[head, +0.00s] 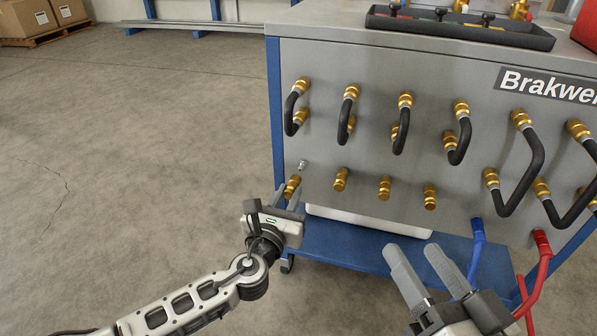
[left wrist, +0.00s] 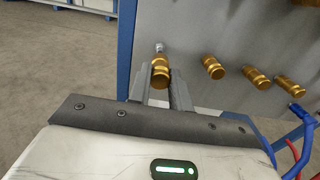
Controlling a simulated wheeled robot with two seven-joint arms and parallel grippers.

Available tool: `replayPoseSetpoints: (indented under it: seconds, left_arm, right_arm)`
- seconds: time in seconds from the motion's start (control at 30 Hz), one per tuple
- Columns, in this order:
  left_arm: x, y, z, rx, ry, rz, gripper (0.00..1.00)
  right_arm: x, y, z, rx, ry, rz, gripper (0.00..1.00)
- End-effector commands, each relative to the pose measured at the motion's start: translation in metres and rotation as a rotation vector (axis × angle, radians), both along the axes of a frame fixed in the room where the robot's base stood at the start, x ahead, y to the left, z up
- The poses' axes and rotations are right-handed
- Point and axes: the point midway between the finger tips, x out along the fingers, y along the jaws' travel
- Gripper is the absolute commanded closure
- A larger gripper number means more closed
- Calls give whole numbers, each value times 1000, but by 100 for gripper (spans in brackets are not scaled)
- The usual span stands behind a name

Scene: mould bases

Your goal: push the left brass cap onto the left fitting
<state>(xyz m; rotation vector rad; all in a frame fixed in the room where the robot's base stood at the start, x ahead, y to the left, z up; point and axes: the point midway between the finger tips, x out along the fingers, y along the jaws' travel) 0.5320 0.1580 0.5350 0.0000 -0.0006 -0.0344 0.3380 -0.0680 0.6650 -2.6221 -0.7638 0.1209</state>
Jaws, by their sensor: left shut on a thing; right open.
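The left brass cap (head: 292,187) is held between the fingers of my left gripper (head: 288,193), at the lower left of the grey panel. The cap also shows between the two fingers in the left wrist view (left wrist: 160,74). The left fitting (head: 302,165) is a small silver stub on the panel, just above and right of the cap. It also shows just past the cap in the left wrist view (left wrist: 159,47). The head view shows a small gap between cap and fitting. My right gripper (head: 412,250) is open and empty, low in front of the panel.
More brass caps (head: 340,179) sit in a row to the right on the panel. Black hoses (head: 347,115) loop between brass fittings above. Blue (head: 477,250) and red (head: 541,258) hoses hang at the right. The floor at left is clear.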

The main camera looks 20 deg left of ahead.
Motion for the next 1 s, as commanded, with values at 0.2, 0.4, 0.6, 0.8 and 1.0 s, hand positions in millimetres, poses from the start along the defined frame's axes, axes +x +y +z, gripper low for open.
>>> replayPoseSetpoints:
  seconds: [0.2,0.4,0.6,0.8,1.0]
  left_arm:
    - [-17,1,1,-1,1,0,100]
    - [-33,1,1,0,1,0,100]
    - [-49,2,0,0,2,0,100]
    - [-58,2,0,0,0,1,100]
    - [-58,2,0,0,0,0,100]
  right_arm:
    - [0,0,6,0,0,0,43]
    - [0,0,10,0,0,0,43]
    - [0,0,13,0,0,0,43]
    - [0,0,14,0,0,0,43]
    - [0,0,13,0,0,0,43]
